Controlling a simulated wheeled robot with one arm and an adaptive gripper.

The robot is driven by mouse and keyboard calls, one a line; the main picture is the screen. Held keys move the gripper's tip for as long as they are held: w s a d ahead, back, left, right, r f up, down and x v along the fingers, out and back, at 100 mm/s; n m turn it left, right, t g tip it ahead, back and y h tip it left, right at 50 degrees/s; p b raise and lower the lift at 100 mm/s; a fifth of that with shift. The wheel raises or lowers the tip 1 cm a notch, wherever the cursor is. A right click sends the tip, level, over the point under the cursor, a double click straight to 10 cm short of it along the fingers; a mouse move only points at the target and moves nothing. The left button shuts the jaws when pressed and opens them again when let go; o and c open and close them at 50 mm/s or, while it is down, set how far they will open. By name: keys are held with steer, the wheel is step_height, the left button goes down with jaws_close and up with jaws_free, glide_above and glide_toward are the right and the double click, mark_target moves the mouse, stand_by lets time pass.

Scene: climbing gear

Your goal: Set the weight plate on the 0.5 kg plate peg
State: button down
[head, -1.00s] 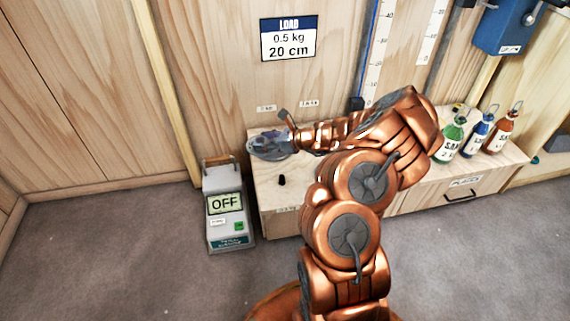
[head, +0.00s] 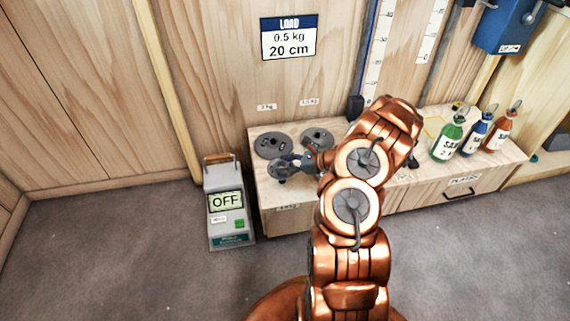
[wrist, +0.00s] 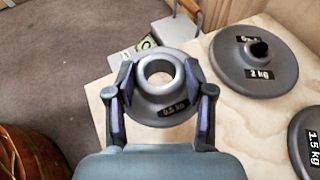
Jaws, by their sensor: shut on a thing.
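The small grey weight plate, labelled 0.5 kg (wrist: 146,104), is held between the two fingers of my gripper (wrist: 162,92) in the wrist view. It lies roughly flat, with its round centre hole facing the camera. In the head view the plate (head: 279,174) and my gripper (head: 296,164) are over the front left of the wooden bench. The black 0.5 kg peg is hidden beneath the plate and gripper. I cannot tell whether the plate is around the peg or above it.
A 2 kg plate (head: 274,145) and a 1.5 kg plate (head: 318,138) lie behind on the bench (head: 262,205). A grey box reading OFF (head: 224,220) stands on the floor at left. Green (head: 448,140), blue (head: 477,136) and red (head: 501,132) bottles stand at right.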

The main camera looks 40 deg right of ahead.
mark_target(286, 181)
steer(key=shift+f+b, duration=1.6)
steer(key=shift+f, duration=1.05)
steer(key=shift+d+p, duration=0.1)
steer(key=shift+p, duration=0.3)
steer(key=shift+f, duration=0.55)
steer(key=c, duration=0.7)
jaws_free()
steer(key=shift+p+v, duration=2.85)
steer(key=shift+v, duration=2.15)
steer(key=shift+s+d+r, duration=0.25)
steer(key=shift+s+d, duration=0.05)
steer(key=shift+s, duration=0.1)
